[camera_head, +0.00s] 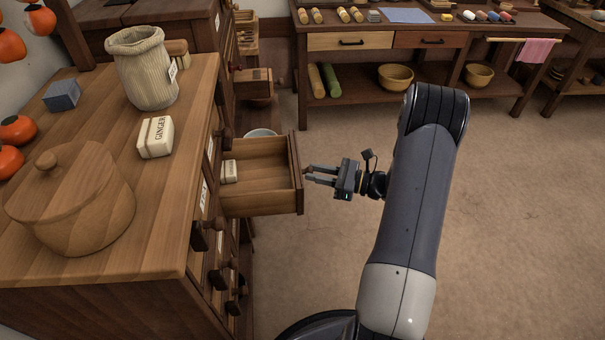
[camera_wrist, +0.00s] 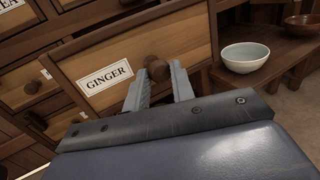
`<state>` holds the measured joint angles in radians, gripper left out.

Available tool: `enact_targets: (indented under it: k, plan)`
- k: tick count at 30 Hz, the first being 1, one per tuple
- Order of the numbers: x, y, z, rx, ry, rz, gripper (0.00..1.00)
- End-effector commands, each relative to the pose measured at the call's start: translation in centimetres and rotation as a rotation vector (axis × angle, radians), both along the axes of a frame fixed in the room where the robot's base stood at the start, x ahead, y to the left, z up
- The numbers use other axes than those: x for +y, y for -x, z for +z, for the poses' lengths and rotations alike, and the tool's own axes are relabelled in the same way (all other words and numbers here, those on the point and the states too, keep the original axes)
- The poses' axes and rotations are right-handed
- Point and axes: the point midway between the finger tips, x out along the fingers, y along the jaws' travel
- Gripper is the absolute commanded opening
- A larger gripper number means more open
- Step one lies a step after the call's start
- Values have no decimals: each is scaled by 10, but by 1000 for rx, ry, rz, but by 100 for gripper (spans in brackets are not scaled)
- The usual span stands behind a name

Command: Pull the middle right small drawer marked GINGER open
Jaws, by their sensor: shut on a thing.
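The drawer marked GINGER (camera_wrist: 108,82) shows its label and front in the wrist view. In the head view the drawer (camera_head: 265,212) stands well out from the chest, with a small pale block (camera_head: 229,171) lying inside near its back. My gripper (camera_head: 307,174) is at the drawer front, with its fingers on either side of the round wooden knob. The knob (camera_wrist: 157,69) sits between the fingertips of my gripper (camera_wrist: 160,78) in the wrist view, and my gripper is shut on it.
On the chest top (camera_head: 165,225) stand a lidded wooden pot (camera_head: 75,205), a cloth sack (camera_head: 145,70), a GINGER block (camera_head: 156,137) and a blue-grey block (camera_head: 62,96). A pale bowl (camera_wrist: 246,56) is beside the drawer. The floor (camera_head: 510,215) to the right is clear.

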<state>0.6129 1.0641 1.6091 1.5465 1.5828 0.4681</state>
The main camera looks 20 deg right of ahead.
Motion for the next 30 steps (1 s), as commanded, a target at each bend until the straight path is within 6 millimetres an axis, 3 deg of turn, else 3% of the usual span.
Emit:
enact_targets:
  k: [15,16,23,30]
  plan:
    - [-7,2,0,2,-1,1,0]
    - [-7,2,0,2,-1,1,26]
    - [-7,1,0,1,-1,1,44]
    - [-8,2,0,0,0,0,44]
